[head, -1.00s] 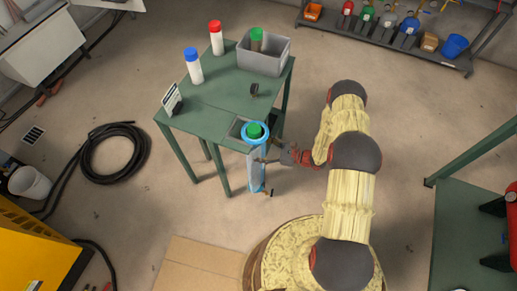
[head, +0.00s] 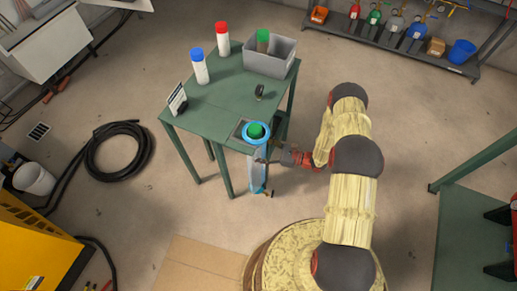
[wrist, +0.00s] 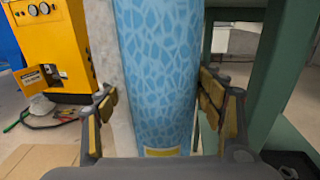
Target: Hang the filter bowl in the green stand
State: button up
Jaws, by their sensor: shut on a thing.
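The filter bowl (head: 258,176) is an upright, pale blue clear cylinder with a blue ring, a green top and a small fitting at its lower end. It is at the front right corner of the green stand (head: 205,113), beside a grey plate (head: 239,127). I cannot tell whether its ring rests on the plate. My gripper (head: 263,160) comes from the right and is shut on the bowl below the ring. In the wrist view the bowl's patterned blue wall (wrist: 158,75) stands between my fingers (wrist: 160,112); its top is out of frame.
On the stand are blue-capped (head: 199,68) and red-capped (head: 222,40) bottles, a grey bin (head: 270,59) holding a green-topped cartridge, a small sign (head: 177,99) and a dark fitting (head: 259,92). A stand leg (wrist: 265,80) is close right of my gripper. Black hose (head: 118,150) lies left.

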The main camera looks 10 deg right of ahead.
jog(key=shift+w+a+r, duration=0.15)
jog(key=shift+w+a, duration=0.5)
jog(key=shift+a, duration=0.1)
jog(key=shift+w+a+b, duration=0.2)
jog(key=shift+a+b, duration=0.05)
jog(key=shift+b, duration=0.05)
jog(key=shift+w+a, duration=0.2)
jog(key=shift+a, duration=0.1)
jog(key=shift+w+a, duration=0.15)
jog(key=shift+a, duration=0.05)
dwell(0.6)
jog(key=shift+f+b, duration=0.4)
jog(key=shift+b, duration=0.25)
dwell(0.5)
jog(key=o, duration=2.1)
jog(key=shift+f, duration=0.1)
jog(key=shift+o, duration=0.3)
